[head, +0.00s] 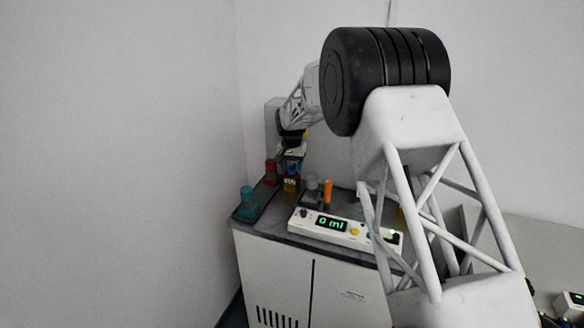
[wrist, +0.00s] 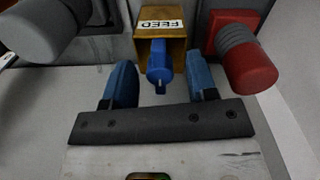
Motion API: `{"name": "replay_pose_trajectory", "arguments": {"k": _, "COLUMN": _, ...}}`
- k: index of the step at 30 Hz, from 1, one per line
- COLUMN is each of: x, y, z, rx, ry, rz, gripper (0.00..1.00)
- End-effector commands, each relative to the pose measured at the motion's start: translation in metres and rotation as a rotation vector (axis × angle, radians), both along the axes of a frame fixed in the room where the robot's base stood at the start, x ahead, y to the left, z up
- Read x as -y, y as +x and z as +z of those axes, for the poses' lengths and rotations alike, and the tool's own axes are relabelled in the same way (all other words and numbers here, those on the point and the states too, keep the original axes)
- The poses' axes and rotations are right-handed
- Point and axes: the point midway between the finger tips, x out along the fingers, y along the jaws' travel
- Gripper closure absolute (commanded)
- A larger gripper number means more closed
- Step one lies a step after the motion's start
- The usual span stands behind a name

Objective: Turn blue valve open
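The blue valve (wrist: 158,62) has a lever handle that hangs from an orange-brown block marked FEED in the wrist view. My gripper (wrist: 160,83) has two blue fingers, which stand apart on the left and right of the handle. A gap shows on both sides, and nothing is held. In the head view my gripper (head: 292,163) is small and reaches down over the back of the cabinet, by the orange-brown block (head: 291,183). The valve cannot be made out there.
A red knob (wrist: 245,58) is close to the right finger, and a grey knob (wrist: 45,30) is at upper left. On the cabinet (head: 275,275) stand a teal knob (head: 247,205), an orange upright piece (head: 327,190) and a panel (head: 306,223) reading 0 ml.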

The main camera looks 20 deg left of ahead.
Motion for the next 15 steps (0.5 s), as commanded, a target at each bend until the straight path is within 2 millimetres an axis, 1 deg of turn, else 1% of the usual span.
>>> {"name": "replay_pose_trajectory", "arguments": {"k": 5, "x": 0.0, "y": 0.0, "z": 0.001, "rx": 0.001, "ry": 0.0, "rz": 0.0, "gripper": 0.47}}
{"name": "replay_pose_trajectory", "arguments": {"k": 8, "x": 0.0, "y": 0.0, "z": 0.005, "rx": 0.001, "ry": 0.001, "rz": 0.0, "gripper": 0.47}}
{"name": "replay_pose_trajectory", "arguments": {"k": 11, "x": -0.001, "y": 0.0, "z": 0.013, "rx": 0.002, "ry": 0.001, "rz": 0.0, "gripper": 0.47}}
{"name": "replay_pose_trajectory", "arguments": {"k": 15, "x": -0.001, "y": 0.0, "z": 0.028, "rx": 0.002, "ry": 0.001, "rz": 0.0, "gripper": 0.47}}
